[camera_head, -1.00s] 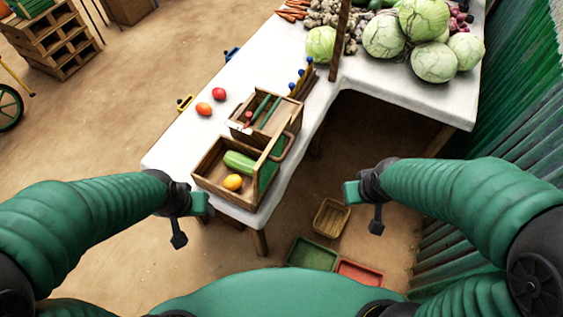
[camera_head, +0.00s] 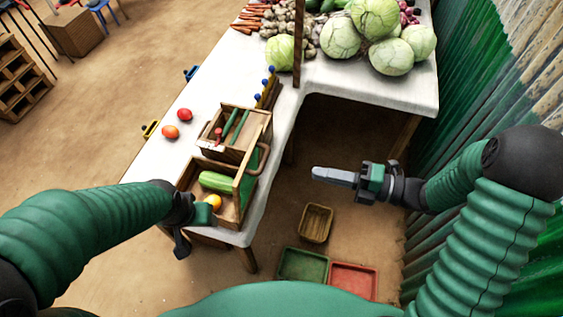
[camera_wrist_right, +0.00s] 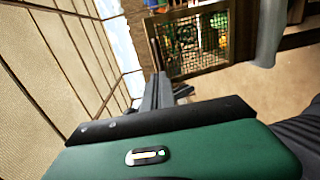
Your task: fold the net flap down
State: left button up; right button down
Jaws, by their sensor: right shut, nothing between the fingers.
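The net flap (camera_head: 246,174) stands upright in its wooden frame at the right side of a wooden crate (camera_head: 233,223) on the table, seen nearly edge-on. In the right wrist view the framed net (camera_wrist_right: 190,45) shows its mesh, with coloured things behind it. My right gripper (camera_head: 314,174) is shut and empty, pointing left, off the table's right edge and apart from the flap. Its fingers also show in the right wrist view (camera_wrist_right: 160,82). My left gripper (camera_head: 206,211) is by the crate's front left; its fingers do not show clearly. A green squash (camera_head: 216,182) and an orange fruit (camera_head: 214,201) lie in the crate.
A smaller divided wooden box (camera_head: 218,150) stands behind the crate. Two red tomatoes (camera_head: 176,123) lie on the white table (camera_head: 150,165). Cabbages (camera_head: 372,38) lie at the back. Below are a brown basket (camera_head: 316,223), a green tray (camera_head: 302,265) and a red tray (camera_head: 353,280). A corrugated wall is at right.

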jog(key=p+x, duration=0.2)
jog(key=x, duration=0.9)
jog(key=shift+a, duration=0.2)
jog(key=shift+a+r, duration=0.1)
